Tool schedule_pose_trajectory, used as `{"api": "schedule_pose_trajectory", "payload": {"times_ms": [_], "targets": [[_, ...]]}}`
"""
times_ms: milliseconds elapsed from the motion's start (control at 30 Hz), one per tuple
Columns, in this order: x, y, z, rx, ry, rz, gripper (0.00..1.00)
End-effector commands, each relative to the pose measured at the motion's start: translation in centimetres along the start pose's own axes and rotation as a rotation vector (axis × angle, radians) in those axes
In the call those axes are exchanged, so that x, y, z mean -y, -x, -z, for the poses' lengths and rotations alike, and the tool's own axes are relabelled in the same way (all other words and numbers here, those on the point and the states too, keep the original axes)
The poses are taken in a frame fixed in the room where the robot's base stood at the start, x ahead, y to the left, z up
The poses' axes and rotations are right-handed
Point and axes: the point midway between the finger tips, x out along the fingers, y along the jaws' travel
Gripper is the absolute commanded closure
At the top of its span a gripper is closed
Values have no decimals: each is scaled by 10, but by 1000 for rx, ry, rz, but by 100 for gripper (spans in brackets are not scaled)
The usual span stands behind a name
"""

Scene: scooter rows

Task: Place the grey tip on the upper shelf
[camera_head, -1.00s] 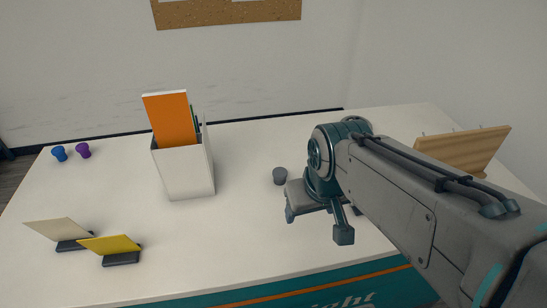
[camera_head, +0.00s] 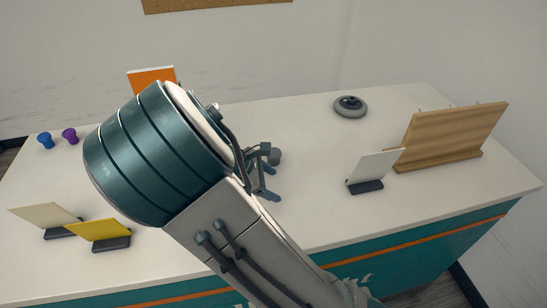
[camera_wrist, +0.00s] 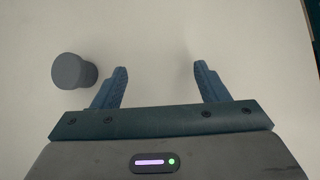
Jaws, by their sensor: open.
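The grey tip (camera_head: 275,157) is a small, dark grey cylinder standing on the white table, just beyond my gripper (camera_head: 266,174) in the head view. In the wrist view the grey tip (camera_wrist: 73,71) is to the left, outside the left finger and apart from it. My gripper (camera_wrist: 161,70) is open, with only bare table between its blue fingers. No upper shelf can be made out in either view.
A wooden board (camera_head: 451,137), a white card (camera_head: 375,167) on a dark stand and a grey wheel (camera_head: 350,106) are at the right. A yellow card (camera_head: 99,229), a cream card (camera_head: 43,215) and blue and purple pegs are at the left.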

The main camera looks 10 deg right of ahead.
Motion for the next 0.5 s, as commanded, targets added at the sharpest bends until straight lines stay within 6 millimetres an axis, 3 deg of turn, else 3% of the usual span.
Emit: {"api": "schedule_pose_trajectory", "payload": {"times_ms": [167, 300, 500], "targets": [[-25, 19, 21, 192, 214, -157, 33], [-41, 46, 35, 330, 348, -270, 33], [-51, 73, 45, 436, 440, -354, 33]]}}
